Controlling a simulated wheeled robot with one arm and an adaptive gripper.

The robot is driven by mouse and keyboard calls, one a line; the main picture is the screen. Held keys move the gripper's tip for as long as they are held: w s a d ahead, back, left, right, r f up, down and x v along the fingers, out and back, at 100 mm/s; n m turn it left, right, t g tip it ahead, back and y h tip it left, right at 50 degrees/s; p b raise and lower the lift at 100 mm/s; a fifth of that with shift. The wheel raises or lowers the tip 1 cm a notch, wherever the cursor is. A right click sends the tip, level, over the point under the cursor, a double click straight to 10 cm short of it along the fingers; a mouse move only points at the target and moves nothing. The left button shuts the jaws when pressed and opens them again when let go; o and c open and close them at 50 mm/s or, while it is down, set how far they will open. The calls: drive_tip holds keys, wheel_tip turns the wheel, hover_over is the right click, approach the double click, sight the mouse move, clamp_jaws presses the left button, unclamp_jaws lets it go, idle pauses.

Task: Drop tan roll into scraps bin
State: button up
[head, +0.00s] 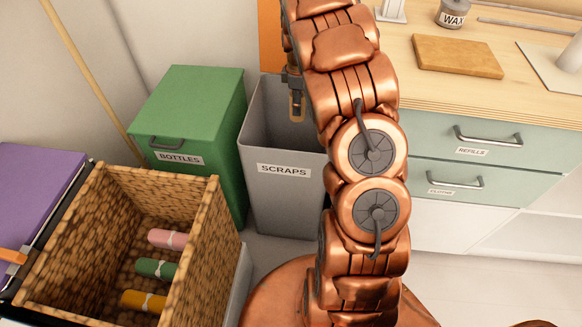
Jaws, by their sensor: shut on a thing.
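The scraps bin (284,205) is a tall grey open-topped bin with a SCRAPS label, standing in the middle of the head view. Its right side is hidden behind my copper arm. My gripper (296,108) points down over the bin's opening in the picture, near its back right part. It is shut on a small tan-brown thing, which seems to be the tan roll (297,102); it is mostly hidden by the fingers. I cannot tell how high it is above the rim.
A green lidded BOTTLES bin (188,125) stands left of the scraps bin. A woven basket (205,245) with pink, green and mustard rolls is at the front left. A counter with drawers (490,135), a board (457,56) and a WAX tin (453,14) is at right.

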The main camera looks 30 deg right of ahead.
drive_tip(key=o, duration=1.4)
drive_tip(key=shift+c, duration=0.2)
drive_tip(key=shift+r, duration=0.15)
wheel_tip(320, 180, up, 12)
drive_tip(key=s+a+r+m+g, duration=0.1)
drive_tip(key=s+a+m, duration=0.2)
drive_tip(key=s+a, duration=0.5)
drive_tip(key=s+a+r+m, duration=0.2)
drive_tip(key=s+a, duration=0.5)
drive_tip(key=s, duration=0.1)
drive_tip(key=s+a+f+m+g, duration=0.1)
drive_tip(key=s+a+m, duration=0.15)
drive_tip(key=s, duration=0.45)
drive_tip(key=s+a+f+m, duration=0.1)
drive_tip(key=s+a+f, duration=0.1)
drive_tip(key=s+a, duration=0.35)
drive_tip(key=s+a+f+m+g, duration=0.1)
drive_tip(key=s, duration=0.8)
wheel_tip(320, 180, up, 26)
drive_tip(key=t+p, duration=0.1)
drive_tip(key=p, duration=2.3)
drive_tip(key=shift+s+p, duration=0.2)
drive_tip(key=shift+p, duration=0.1)
